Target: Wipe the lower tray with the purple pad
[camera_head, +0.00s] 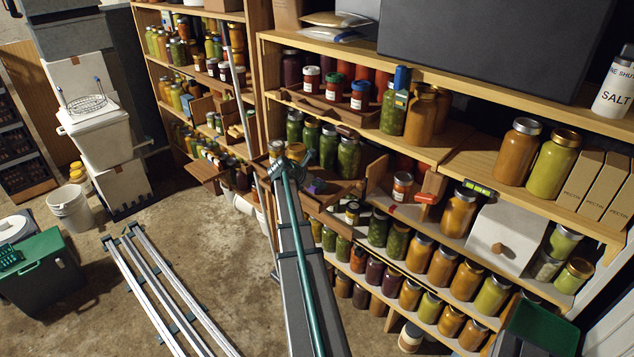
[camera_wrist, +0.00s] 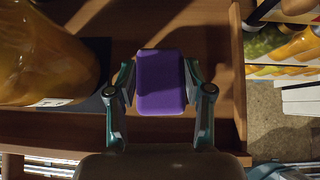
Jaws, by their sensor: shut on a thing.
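The purple pad (camera_wrist: 161,82) is held between the two fingers of my gripper (camera_wrist: 160,90) in the wrist view. In the head view a small purple patch of the pad (camera_head: 317,186) shows beside my gripper (camera_head: 300,172), at the middle shelf. Below the pad in the wrist view is a brown wooden tray (camera_wrist: 218,50) with a raised rim. In the head view the lower tray (camera_head: 345,188) juts from the shelf, partly hidden by my arm. I cannot tell whether the pad touches the tray's floor.
A large orange jar (camera_wrist: 45,55) stands close to the left of my gripper in the wrist view. Green jars (camera_head: 328,147) stand behind the tray. An upper tray (camera_head: 325,104) with small jars sits above. Filled jars (camera_head: 398,240) line the shelf below. The floor (camera_head: 190,230) has open room.

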